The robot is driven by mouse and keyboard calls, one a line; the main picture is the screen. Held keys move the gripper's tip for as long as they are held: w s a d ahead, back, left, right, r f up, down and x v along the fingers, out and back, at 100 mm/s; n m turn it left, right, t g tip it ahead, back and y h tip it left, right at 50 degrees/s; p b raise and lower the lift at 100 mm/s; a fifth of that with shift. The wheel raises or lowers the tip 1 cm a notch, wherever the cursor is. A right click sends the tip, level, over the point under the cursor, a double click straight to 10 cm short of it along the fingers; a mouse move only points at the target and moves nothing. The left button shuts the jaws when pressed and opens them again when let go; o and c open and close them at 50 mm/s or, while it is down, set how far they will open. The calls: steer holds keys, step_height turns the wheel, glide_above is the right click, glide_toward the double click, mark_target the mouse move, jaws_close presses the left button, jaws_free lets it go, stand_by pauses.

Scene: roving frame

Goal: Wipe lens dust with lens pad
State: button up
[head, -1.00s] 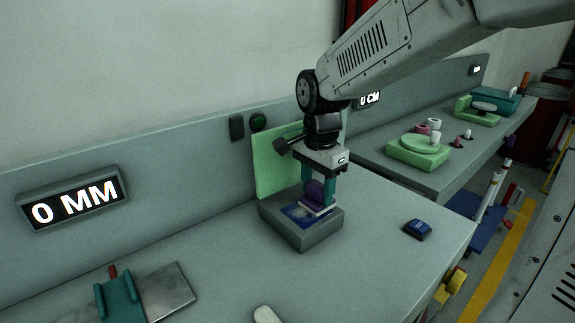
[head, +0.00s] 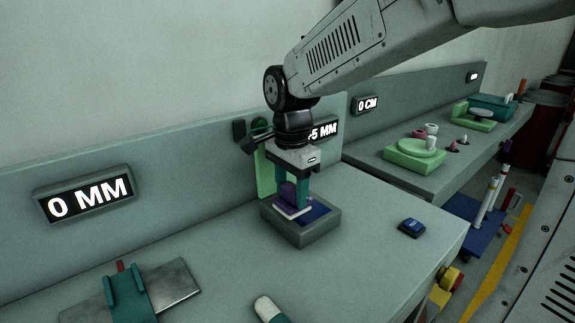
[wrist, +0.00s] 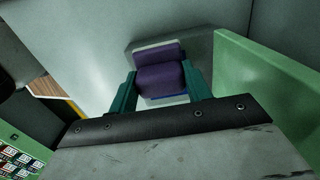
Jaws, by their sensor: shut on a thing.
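My gripper (head: 291,200) is shut on the lens pad (head: 293,211), which has a purple grip and a pale flat base. The pad is over the left part of a dark blue lens surface (head: 319,212) inside a grey square tray (head: 304,239). I cannot tell whether it touches the surface. In the wrist view the purple pad (wrist: 160,79) sits between the two teal fingers, with a strip of blue beneath it. The pad hides the left part of the lens. No dust is clear on the part that shows.
A green upright panel (head: 265,178) stands close behind the tray. A dark blue block (head: 411,228) lies to the right, and a teal holder with a metal plate (head: 172,282) at front left. A white-tipped thing (head: 266,308) is at the front edge. The bench between is clear.

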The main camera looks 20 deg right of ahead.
steer(key=shift+a+r, duration=0.1)
steer(key=shift+r, duration=2.85)
steer(key=shift+s+a, duration=0.1)
